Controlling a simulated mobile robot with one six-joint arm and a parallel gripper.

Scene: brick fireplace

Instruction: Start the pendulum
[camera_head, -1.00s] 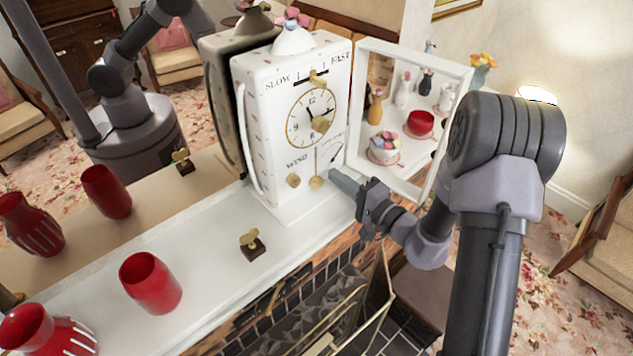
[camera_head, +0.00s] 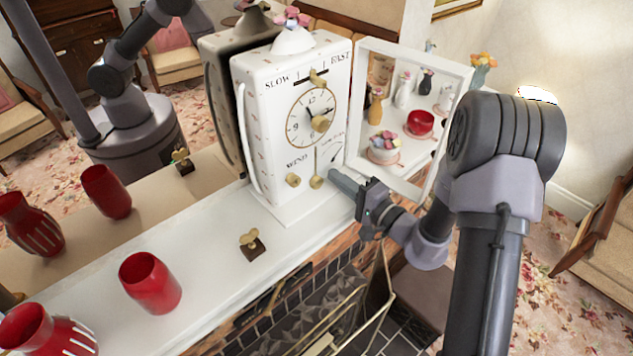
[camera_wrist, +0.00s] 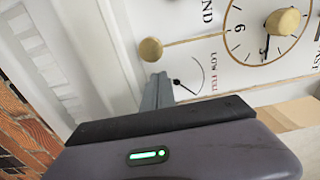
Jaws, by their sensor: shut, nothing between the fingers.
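The white clock (camera_head: 268,148) stands on the mantel with its glass door (camera_head: 446,165) swung open to the right. The pendulum (camera_head: 316,182), a gold bob on a thin rod, hangs low on the clock face. The wrist view also shows the bob (camera_wrist: 151,49) and its rod. My gripper (camera_head: 333,172) is shut and empty, its fingers pointing at the clock just right of the bob. In the wrist view the fingertips (camera_wrist: 158,77) are close to the bob with a small gap. A LOW/FULL gauge (camera_wrist: 188,82) is beside the fingers.
A gold wind knob (camera_head: 293,180) is left of the bob. A gold key on a dark block (camera_head: 252,246) and a red vase (camera_head: 150,283) stand on the mantel. The mirror is behind. A metal fire screen (camera_head: 345,325) is below.

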